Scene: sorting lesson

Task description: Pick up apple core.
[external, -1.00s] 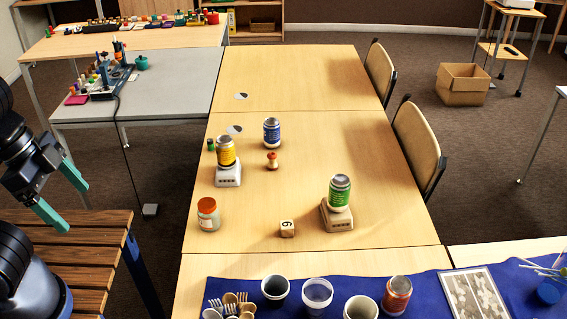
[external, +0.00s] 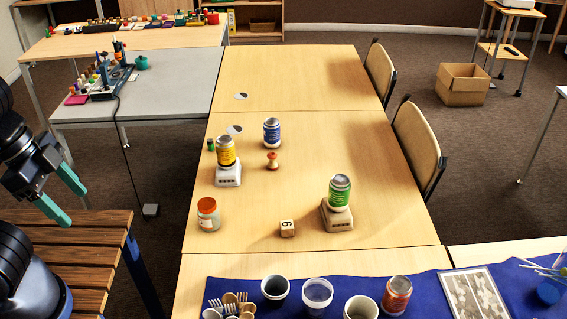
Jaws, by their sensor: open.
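The apple core (external: 272,160) stands upright on the light wooden table (external: 290,84), narrow in the middle with red-brown ends. It is just below the blue-labelled jar (external: 271,132) in the external view. My gripper (external: 76,205) is at the left of the view, with two green fingers spread apart and nothing between them. It is well to the left of the apple core, beyond the table's left edge, over the slatted wooden bench.
A yellow-labelled jar (external: 225,151) on a white block stands left of the core. A green-labelled jar (external: 339,190) on a block, an orange-lidded jar (external: 208,213) and a numbered cube (external: 287,229) stand nearer. The far table is mostly clear.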

